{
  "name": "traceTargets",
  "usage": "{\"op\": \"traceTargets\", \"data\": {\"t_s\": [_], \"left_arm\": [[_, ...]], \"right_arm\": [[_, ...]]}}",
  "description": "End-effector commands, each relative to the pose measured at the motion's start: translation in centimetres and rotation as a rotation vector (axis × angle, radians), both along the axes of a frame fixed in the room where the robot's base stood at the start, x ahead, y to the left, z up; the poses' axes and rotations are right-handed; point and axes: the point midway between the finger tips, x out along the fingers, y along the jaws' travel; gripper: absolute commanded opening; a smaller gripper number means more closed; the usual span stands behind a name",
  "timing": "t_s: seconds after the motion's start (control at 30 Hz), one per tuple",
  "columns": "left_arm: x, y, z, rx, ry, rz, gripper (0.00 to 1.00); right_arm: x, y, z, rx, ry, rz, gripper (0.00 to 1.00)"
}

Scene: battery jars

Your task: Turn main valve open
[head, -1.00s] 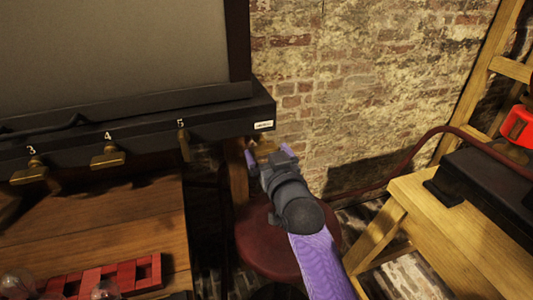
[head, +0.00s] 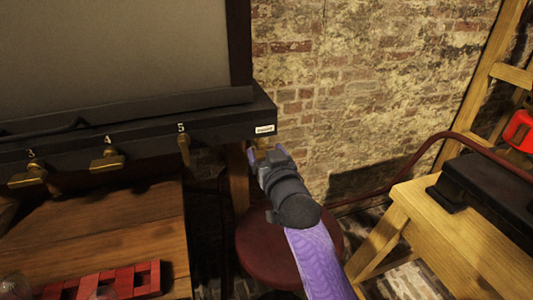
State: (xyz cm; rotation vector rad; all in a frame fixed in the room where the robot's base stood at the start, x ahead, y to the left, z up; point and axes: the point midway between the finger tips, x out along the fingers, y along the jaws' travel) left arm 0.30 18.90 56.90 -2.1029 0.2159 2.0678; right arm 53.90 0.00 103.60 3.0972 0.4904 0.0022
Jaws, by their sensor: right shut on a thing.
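My right gripper (head: 266,151) is at the right end of the black manifold bar (head: 215,124), just below a small white label (head: 265,129). It is shut on a small brass piece, the main valve (head: 262,143), which shows only in part between the purple fingers. The label's text is too small to read. My left gripper is not in view.
Brass valves numbered 3 (head: 27,177), 4 (head: 107,160) and 5 (head: 184,148) hang along the bar. A wooden table (head: 130,235) with a red rack (head: 110,281) is at lower left. A dark red stool (head: 270,255) stands below my arm. A wooden stand (head: 415,205) bears a black case (head: 485,195).

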Motion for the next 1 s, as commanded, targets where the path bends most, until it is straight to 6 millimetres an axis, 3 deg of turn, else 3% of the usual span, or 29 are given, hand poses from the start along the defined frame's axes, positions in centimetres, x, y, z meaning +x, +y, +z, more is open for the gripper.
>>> {"op": "traceTargets", "data": {"t_s": [0.6, 1.0], "left_arm": [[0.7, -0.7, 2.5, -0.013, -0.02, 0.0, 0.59], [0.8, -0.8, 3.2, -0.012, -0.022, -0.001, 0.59]], "right_arm": [[0.0, 0.1, 0.1, -0.349, -0.111, 0.001, 0.18], [0.0, 0.0, -0.1, -0.545, -0.174, 0.001, 0.18]]}}
